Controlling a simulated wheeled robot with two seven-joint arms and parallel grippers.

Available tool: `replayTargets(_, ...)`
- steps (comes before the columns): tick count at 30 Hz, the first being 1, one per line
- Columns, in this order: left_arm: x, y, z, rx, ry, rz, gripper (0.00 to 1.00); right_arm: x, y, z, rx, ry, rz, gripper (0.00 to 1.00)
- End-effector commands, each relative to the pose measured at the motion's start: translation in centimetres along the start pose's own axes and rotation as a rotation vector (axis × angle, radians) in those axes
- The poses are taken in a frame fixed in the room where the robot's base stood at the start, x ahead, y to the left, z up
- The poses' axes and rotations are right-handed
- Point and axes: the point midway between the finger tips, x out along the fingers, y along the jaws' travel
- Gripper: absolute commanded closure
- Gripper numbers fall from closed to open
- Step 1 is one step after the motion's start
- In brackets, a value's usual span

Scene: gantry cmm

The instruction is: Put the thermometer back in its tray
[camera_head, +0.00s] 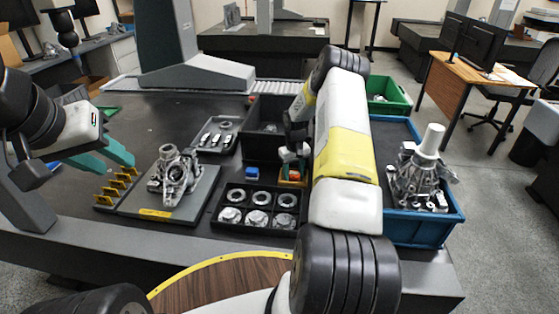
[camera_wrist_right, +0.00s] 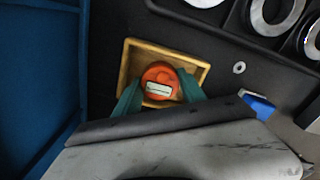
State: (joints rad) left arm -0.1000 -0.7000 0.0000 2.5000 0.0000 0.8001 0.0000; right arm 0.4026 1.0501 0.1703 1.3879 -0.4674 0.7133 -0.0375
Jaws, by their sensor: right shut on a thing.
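The thermometer is an orange round body with a pale label or display (camera_wrist_right: 160,82); in the head view a bit of its orange (camera_head: 295,174) shows below my right gripper. Its tray is a small wooden box with a raised rim (camera_wrist_right: 192,62); it also shows in the head view (camera_head: 289,183). My right gripper (camera_wrist_right: 160,92) is shut on the thermometer, a teal finger on each side, over or inside the tray. I cannot tell whether the thermometer touches the tray floor. My left gripper (camera_head: 119,168) is open and empty, near the yellow rack.
A blue block (camera_head: 252,173) and a small washer (camera_wrist_right: 239,68) lie close by. A blue bin (camera_head: 433,231) with a casting stands right. A metal casting (camera_head: 176,174) sits on a plate at left.

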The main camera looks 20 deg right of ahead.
Motion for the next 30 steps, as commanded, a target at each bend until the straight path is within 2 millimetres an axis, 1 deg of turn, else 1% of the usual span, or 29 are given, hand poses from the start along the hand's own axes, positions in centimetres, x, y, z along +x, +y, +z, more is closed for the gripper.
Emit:
replayTargets(2,0.0,0.0,0.0,0.0,0.0,0.0,0.64,0.3,0.0,0.0,0.0,-0.001,0.0,1.0)
replayTargets(3,0.0,0.0,0.0,0.0,0.0,0.0,0.64,0.3,0.0,0.0,0.0,-0.001,0.0,0.46)
replayTargets(5,0.0,0.0,0.0,0.0,0.0,0.0,0.64,0.3,0.0,0.0,0.0,-0.001,0.0,0.35)
replayTargets(6,0.0,0.0,0.0,0.0,0.0,0.0,0.64,0.3,0.0,0.0,0.0,-0.001,0.0,0.31)
replayTargets(15,0.0,0.0,0.0,0.0,0.0,0.0,0.64,0.2,0.0,0.0,0.0,0.0,0.0,0.31)
replayTargets(19,0.0,0.0,0.0,0.0,0.0,0.0,0.64,-0.8,0.0,0.0,0.0,0.001,0.0,0.31)
replayTargets(23,0.0,0.0,0.0,0.0,0.0,0.0,0.64,-3.2,0.0,-0.1,0.0,0.002,0.001,0.31)
replayTargets(30,0.0,0.0,0.0,0.0,0.0,0.0,0.64,-8.4,0.0,-0.1,0.0,0.003,0.001,0.31)
